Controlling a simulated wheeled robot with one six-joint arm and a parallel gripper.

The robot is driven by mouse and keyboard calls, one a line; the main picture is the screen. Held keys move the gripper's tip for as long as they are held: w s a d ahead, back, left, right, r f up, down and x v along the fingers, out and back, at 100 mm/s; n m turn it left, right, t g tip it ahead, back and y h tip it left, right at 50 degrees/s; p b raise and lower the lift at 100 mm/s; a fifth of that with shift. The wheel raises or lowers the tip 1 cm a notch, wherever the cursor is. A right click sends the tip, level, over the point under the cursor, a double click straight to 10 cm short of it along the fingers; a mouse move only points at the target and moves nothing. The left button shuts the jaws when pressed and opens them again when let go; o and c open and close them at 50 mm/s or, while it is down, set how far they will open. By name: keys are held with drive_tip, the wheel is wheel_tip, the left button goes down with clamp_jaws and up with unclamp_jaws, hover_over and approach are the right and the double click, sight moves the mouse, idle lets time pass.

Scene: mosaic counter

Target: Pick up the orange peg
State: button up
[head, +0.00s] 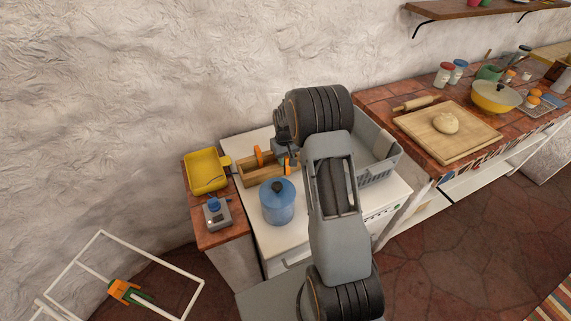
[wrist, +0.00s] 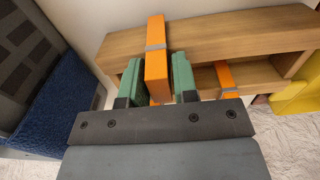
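In the wrist view an orange peg (wrist: 156,70) with a grey band stands between the two green finger pads of my gripper (wrist: 158,80). The pads lie close against both sides of it, and my gripper looks shut on it. A second orange peg (wrist: 226,76) sits in the wooden rack (wrist: 225,32), to the right. In the head view my gripper (head: 287,152) is at the right end of the wooden rack (head: 262,175). An upright orange peg (head: 258,156) shows left of it. My arm partly hides the gripper and the held peg.
A blue lidded canister (head: 277,203) stands in front of the rack. A grey basket (head: 385,165) is to the right, beyond my arm. A yellow tray (head: 205,171) and a small grey device (head: 217,213) are on the left. A wall rises behind.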

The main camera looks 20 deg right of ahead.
clamp_jaws()
